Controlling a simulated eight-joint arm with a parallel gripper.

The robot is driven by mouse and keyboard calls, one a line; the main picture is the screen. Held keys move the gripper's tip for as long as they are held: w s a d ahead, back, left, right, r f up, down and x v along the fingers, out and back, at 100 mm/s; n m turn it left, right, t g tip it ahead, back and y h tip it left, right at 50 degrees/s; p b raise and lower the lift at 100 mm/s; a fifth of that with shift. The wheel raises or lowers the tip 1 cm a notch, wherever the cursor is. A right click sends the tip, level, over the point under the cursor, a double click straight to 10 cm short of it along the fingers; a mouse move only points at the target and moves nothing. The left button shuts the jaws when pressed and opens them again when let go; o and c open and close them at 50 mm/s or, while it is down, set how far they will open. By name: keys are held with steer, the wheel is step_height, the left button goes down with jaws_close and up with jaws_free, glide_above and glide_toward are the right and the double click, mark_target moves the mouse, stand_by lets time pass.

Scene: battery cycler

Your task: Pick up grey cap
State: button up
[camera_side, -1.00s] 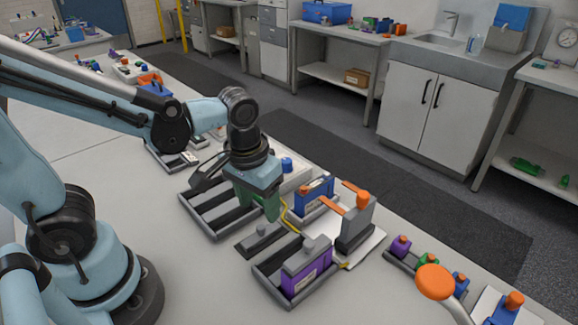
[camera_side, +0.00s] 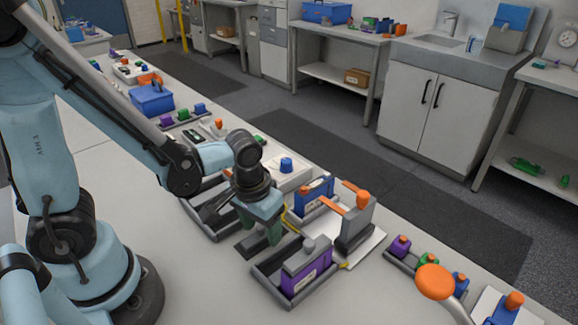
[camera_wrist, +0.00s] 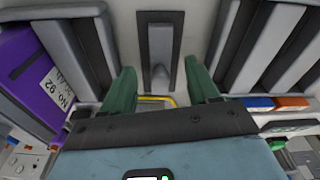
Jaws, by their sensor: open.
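My gripper (camera_side: 261,236) has two green fingers pointing down, and it is open and empty. In the wrist view my gripper (camera_wrist: 160,80) has its fingers spread either side of a narrow dark holder (camera_wrist: 178,20). A light grey piece, apparently the grey cap (camera_wrist: 160,45), sits in that holder, ahead of the fingertips and in line with the gap. No contact with it shows. In the side view the fingers stand over the dark holder (camera_side: 247,246) and hide the cap.
A tray with a purple battery block (camera_side: 307,275) is close on the right, with slotted trays (camera_side: 207,222) on the left. A blue block (camera_side: 316,194) and a grey clamp stand with orange parts (camera_side: 355,222) stand behind.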

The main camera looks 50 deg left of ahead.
steer(key=shift+f, duration=0.2)
jaws_close()
stand_by(0.3)
steer(key=shift+r, duration=0.2)
